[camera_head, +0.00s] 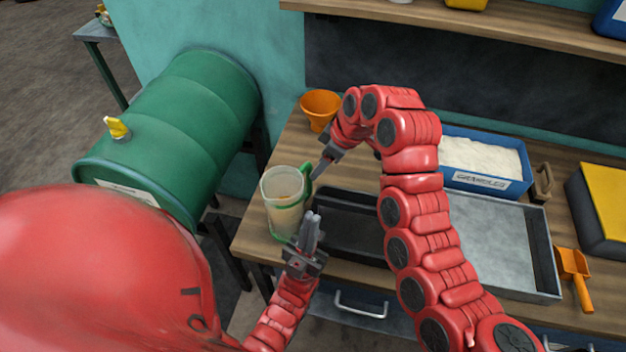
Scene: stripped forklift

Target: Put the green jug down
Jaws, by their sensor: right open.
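The green jug (283,205) is a see-through pitcher with a green handle and green lower part. It is upright at the left end of the wooden bench, near the front edge; its base seems to rest on the wood. Something pale shows inside it. My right gripper (318,176) is open, its fingertips close to the handle on the jug's right side; I cannot tell whether they touch. My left gripper (311,217) points up in front of the jug's lower right side. Its fingers look close together, and whether they grip anything is unclear.
An orange funnel (320,107) stands behind the jug. A dark tray (345,225) and a grey metal tray (500,240) lie to the right. A blue bin of white granules (480,165) is behind them.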

